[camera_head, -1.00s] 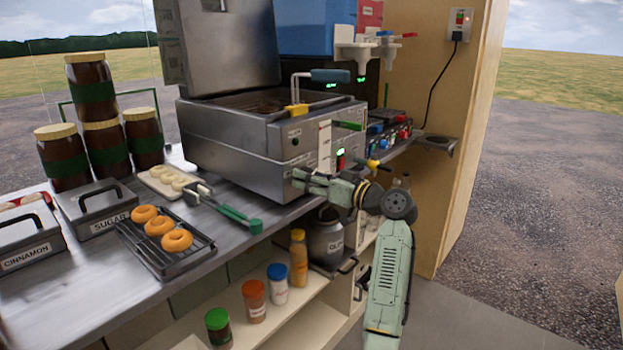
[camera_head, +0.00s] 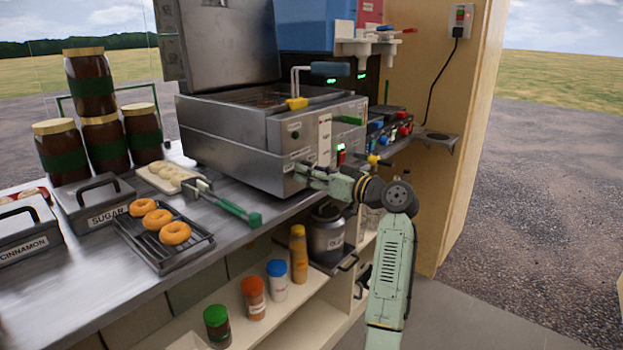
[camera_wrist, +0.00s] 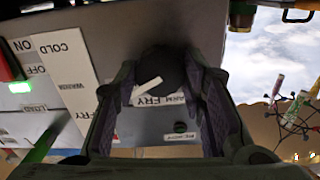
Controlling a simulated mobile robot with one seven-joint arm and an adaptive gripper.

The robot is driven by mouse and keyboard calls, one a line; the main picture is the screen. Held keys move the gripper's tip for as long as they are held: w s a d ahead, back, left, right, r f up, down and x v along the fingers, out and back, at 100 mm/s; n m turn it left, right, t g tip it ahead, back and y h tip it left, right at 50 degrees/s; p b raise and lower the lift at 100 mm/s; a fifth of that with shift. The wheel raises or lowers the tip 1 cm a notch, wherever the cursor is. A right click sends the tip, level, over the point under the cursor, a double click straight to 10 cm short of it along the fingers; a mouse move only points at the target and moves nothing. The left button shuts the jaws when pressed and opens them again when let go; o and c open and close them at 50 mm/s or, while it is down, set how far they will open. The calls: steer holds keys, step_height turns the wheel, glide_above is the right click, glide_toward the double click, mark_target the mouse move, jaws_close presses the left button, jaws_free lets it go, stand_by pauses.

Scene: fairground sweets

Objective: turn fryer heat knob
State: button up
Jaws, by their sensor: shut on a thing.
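The fryer (camera_head: 226,148) is a steel box on the counter, with its lid raised behind it. Its heat knob (camera_wrist: 158,70) is dark and round with a white pointer bar, which slants from lower left to upper right in the wrist view. Labels reading FRY and a partly covered word ending in ARM lie just below it. My gripper (camera_wrist: 161,80) has a finger on each side of the knob and is shut on it. In the head view my gripper (camera_head: 303,173) meets the lower front of the fryer and hides the knob.
A red switch (camera_wrist: 8,62) and a lit green lamp (camera_wrist: 20,87) are beside the knob. Green-handled tongs (camera_head: 232,209) and a rack of doughnuts (camera_head: 170,256) lie on the counter to the left. Bottles stand on the shelf below. A yellow-handled tap (camera_head: 374,160) sits close above my wrist.

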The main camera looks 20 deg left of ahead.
steer(key=shift+n+b, duration=3.8)
steer(key=shift+b, duration=0.25)
steer(key=o, duration=1.2)
steer(key=shift+c, duration=0.2)
steer(key=shift+d, duration=0.1)
steer(key=v, duration=1.2)
